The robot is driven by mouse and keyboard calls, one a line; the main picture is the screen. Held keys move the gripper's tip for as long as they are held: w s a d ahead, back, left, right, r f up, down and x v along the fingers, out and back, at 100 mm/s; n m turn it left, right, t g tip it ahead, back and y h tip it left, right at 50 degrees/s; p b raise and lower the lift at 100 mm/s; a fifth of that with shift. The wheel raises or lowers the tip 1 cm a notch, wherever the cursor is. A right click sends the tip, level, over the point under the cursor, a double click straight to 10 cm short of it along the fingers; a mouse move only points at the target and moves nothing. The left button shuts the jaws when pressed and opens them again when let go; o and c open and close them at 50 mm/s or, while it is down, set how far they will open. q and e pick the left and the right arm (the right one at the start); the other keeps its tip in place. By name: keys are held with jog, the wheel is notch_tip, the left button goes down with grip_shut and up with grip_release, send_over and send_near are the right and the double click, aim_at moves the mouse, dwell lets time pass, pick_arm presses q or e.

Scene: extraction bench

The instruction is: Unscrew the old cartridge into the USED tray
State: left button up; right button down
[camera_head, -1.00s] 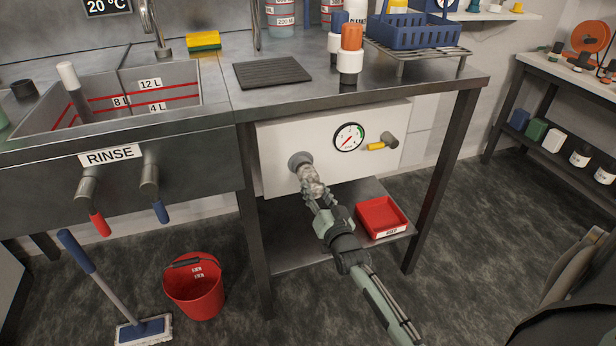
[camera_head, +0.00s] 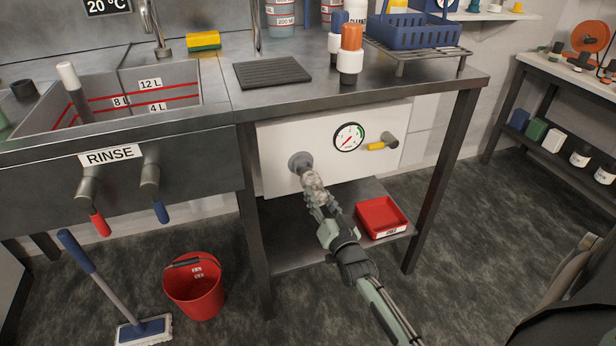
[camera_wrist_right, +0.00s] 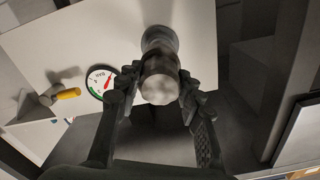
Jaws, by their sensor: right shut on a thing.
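The old cartridge (camera_head: 314,186) is a mottled grey-white cylinder in front of the round grey socket (camera_head: 300,162) on the white panel under the bench. My right gripper (camera_head: 320,203) is shut on it. In the right wrist view the cartridge (camera_wrist_right: 159,84) sits between the two fingers, its near end facing the camera, with the socket (camera_wrist_right: 159,38) behind it. I cannot tell whether its hidden far end still touches the socket. The red tray (camera_head: 382,214) lies on the lower shelf, right of my gripper; its label is too small to read. My left gripper is out of view.
A gauge (camera_head: 349,137) and a yellow-handled valve (camera_head: 378,146) stick out on the panel right of the socket. The bench leg (camera_head: 440,180) stands right of the tray. A red bucket (camera_head: 194,288) and a mop (camera_head: 143,328) are on the floor at left.

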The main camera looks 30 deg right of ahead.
jog(key=shift+v, duration=0.85)
